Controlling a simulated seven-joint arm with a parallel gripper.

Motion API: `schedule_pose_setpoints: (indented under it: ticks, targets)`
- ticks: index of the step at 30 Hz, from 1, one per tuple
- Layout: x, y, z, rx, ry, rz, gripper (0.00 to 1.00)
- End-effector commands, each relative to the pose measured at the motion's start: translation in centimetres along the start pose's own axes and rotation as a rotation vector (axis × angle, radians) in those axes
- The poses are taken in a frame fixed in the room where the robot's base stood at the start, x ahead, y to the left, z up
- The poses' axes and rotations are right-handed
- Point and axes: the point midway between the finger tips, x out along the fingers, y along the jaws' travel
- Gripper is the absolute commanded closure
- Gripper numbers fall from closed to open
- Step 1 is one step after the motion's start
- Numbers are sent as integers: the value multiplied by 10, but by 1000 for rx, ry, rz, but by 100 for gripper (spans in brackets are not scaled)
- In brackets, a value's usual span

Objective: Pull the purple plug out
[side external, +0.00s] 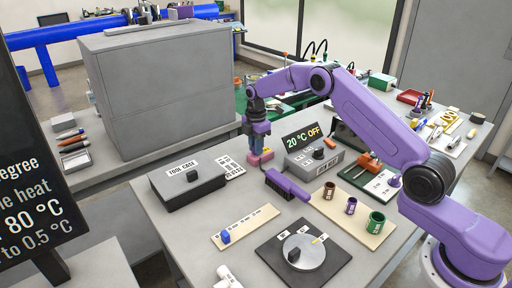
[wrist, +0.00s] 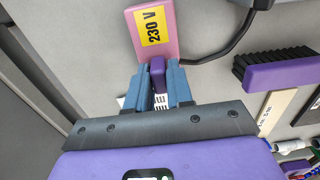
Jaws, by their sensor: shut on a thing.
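The purple plug (wrist: 157,73) sits between the two blue fingers of my gripper (wrist: 157,68) in the wrist view. My gripper is shut on it. The plug's far end meets the lower edge of the pink socket block (wrist: 152,32) with its yellow "230 V" label; I cannot tell how deep it sits. In the side external view, my gripper (side external: 257,146) points down over the pink block (side external: 260,158) on the table. The plug is hidden there by the fingers.
A black cable (wrist: 232,45) runs from beside the pink block toward the grey heater box (side external: 315,158) reading "20 °C OFF". A purple-handled brush (side external: 287,185) lies close by. A dark tool case (side external: 188,183) is at left. Bare table shows between them.

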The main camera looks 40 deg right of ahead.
Motion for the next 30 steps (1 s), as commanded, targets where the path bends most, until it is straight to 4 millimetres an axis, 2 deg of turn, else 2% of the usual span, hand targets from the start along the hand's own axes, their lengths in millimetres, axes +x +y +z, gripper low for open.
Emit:
schedule_pose_setpoints:
  ticks: [4, 12, 13, 14, 15, 25, 30]
  targets:
    - [-21, 1, 0, 0, 0, 3, 100]
    - [-24, 0, 0, 0, 0, 2, 100]
    - [-24, 0, 0, 0, 0, 1, 69]
    - [-24, 0, 0, 0, 0, 1, 60]
    - [-24, 0, 0, 0, 0, 1, 57]
    - [-25, 0, 0, 0, 0, 1, 57]
    - [-45, 1, 0, 0, 0, 5, 57]
